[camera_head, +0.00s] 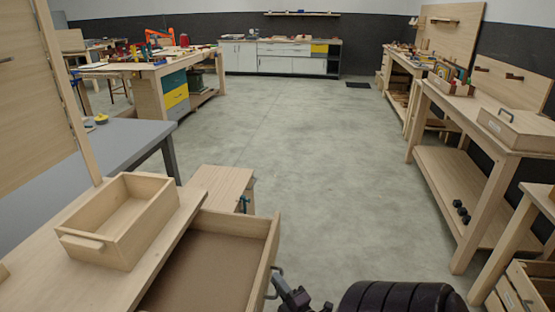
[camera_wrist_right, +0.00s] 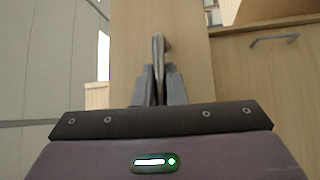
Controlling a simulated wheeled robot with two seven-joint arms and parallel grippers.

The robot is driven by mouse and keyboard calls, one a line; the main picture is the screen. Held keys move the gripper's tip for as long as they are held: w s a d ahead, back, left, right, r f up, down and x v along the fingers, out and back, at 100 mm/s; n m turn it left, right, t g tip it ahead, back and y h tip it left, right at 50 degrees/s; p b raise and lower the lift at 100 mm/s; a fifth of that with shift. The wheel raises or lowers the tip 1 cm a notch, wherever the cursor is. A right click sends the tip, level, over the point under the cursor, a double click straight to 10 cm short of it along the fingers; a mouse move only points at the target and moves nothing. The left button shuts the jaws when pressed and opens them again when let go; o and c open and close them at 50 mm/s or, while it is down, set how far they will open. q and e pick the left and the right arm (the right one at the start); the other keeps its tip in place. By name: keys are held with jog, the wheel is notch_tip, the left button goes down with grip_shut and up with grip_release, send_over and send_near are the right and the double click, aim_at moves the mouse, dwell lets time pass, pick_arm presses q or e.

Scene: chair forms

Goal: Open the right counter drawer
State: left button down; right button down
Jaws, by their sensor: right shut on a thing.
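The counter drawer (camera_head: 208,262) is pulled out from under the wooden counter, and its inside shows empty in the head view. Its front panel (camera_head: 262,262) faces right and carries a grey bar handle (camera_head: 274,282). My right gripper (camera_head: 296,298) is at that handle, low in the head view. In the right wrist view the gripper (camera_wrist_right: 158,92) is shut on the handle (camera_wrist_right: 158,50), which stands upright between the fingers in front of the pale wooden drawer front (camera_wrist_right: 190,75). My left gripper is not in view.
An open wooden box (camera_head: 125,215) with a front grip rests on the counter top (camera_head: 60,280). A small wooden block with a clamp (camera_head: 225,185) stands behind the drawer. Another handle (camera_wrist_right: 274,39) shows in the wrist view. The floor (camera_head: 320,170) is clear.

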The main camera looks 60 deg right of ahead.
jog(key=c, duration=1.5)
grip_release()
jog(key=v, duration=0.7)
jog(key=shift+s+a+b, duration=0.15)
jog(key=shift+s+b, duration=0.2)
jog(key=shift+b, duration=0.1)
jog(key=shift+f, duration=0.15)
jog(key=s+a+f+m+g+y, duration=0.2)
jog(key=a+f+m+g, duration=0.15)
jog(key=f, duration=0.85)
jog(key=s+a+f+m+g+y, duration=0.1)
jog(key=s+a+f+m+g, duration=0.25)
jog(key=f, duration=0.85)
jog(key=s+a+f+m+g+y, duration=0.2)
jog(key=s+a+f+g+y, duration=0.2)
jog(key=s+a+f+g, duration=0.6)
jog(key=s+a+f, duration=0.3)
jog(key=a+f, duration=0.1)
jog(key=a, duration=0.2)
jog(key=shift+y, duration=0.3)
